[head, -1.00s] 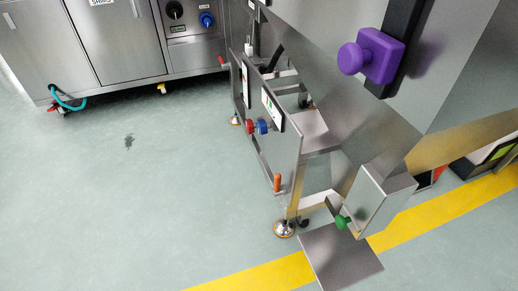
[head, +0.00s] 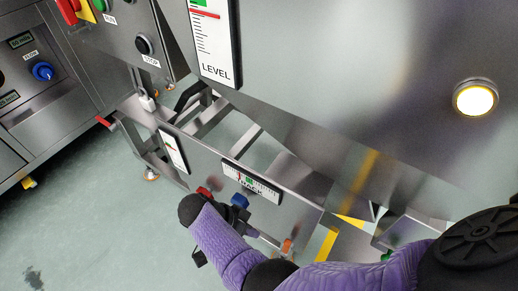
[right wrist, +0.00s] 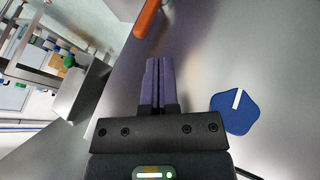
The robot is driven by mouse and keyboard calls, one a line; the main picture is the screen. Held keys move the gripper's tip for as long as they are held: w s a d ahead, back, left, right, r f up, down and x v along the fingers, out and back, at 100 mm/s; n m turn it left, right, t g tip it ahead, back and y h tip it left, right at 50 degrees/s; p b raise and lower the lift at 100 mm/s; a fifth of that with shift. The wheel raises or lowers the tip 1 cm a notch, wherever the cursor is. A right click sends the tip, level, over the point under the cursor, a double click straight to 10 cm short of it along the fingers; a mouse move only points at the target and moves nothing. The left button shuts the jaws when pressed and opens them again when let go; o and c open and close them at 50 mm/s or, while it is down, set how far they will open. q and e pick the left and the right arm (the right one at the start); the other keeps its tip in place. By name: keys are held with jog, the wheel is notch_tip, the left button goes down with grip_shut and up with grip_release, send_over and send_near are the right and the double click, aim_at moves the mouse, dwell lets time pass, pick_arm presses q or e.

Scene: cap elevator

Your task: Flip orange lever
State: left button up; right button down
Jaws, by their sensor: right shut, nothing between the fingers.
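The orange lever (head: 287,246) is at the lower right of the steel panel in the head view, small and partly hidden by my right arm. In the right wrist view the lever (right wrist: 147,17) is a smooth orange handle at the top, slanted, just beyond and left of the fingertips. My right gripper (right wrist: 159,62) is shut with nothing between its fingers, and I see no contact with the lever. In the head view the right gripper (head: 276,243) shows only in part, near the lever. My left gripper is not in view.
A blue knob (right wrist: 235,110) is close to the right of my gripper; a red knob (head: 204,192) is on the same panel. A green knob (right wrist: 69,61) shows at left in the wrist view. A lit button (head: 475,98) and a level gauge (head: 213,40) are above.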

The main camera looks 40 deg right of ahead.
pick_arm(q)
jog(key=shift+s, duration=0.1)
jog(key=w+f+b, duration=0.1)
jog(key=b, duration=0.1)
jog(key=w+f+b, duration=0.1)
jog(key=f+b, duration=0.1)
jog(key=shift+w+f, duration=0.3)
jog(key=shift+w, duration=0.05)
pick_arm(e)
jog(key=x, duration=1)
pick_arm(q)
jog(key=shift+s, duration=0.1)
pick_arm(e)
jog(key=shift+r, duration=0.1)
